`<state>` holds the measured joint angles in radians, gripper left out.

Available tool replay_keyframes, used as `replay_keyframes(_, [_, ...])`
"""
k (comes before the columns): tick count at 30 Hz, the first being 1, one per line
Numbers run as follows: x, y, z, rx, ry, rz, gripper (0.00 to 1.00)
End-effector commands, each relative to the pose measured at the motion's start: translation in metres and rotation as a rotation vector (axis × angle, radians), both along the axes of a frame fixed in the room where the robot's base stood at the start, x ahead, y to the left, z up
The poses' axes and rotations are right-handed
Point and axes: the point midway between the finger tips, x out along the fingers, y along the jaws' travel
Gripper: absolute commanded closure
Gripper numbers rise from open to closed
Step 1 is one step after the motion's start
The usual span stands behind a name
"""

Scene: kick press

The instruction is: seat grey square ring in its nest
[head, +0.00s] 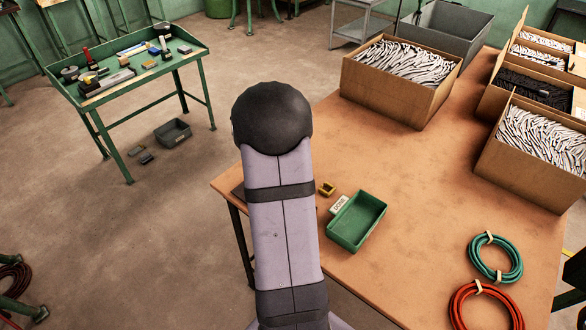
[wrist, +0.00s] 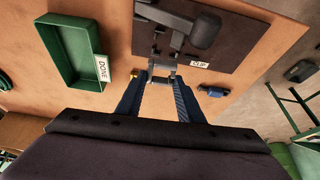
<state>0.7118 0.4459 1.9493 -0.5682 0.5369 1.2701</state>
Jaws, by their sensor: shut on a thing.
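My gripper (wrist: 160,81) is in the wrist view, its two blue fingers reaching toward the dark press plate. It is shut on the small grey square ring (wrist: 162,77), which shows between the fingertips. The dark press plate (wrist: 225,52) lies on the table beyond, with a grey and black press mechanism (wrist: 178,18) on it. The nest cannot be made out clearly; the fingertips and ring are close to the press, and I cannot tell whether the ring touches it. In the head view my arm hides the gripper, the ring and most of the press.
A green tray (head: 357,221) with a DONE label stands beside a small yellow part (head: 326,188). A blue part (wrist: 213,91) lies near the CLIP label (wrist: 199,64). Cardboard boxes (head: 390,95) and coiled hoses (head: 495,258) are farther right. The table's middle is clear.

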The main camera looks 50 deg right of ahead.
Motion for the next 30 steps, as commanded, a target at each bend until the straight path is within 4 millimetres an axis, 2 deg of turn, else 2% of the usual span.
replay_keyframes(5, [0.008,-0.003,0.001,0.001,0.002,-0.032,0.88])
replay_keyframes(25, [0.009,-0.003,0.000,0.001,0.000,-0.049,0.88])
replay_keyframes(30, [0.008,-0.003,-0.010,0.002,0.002,-0.048,0.88])
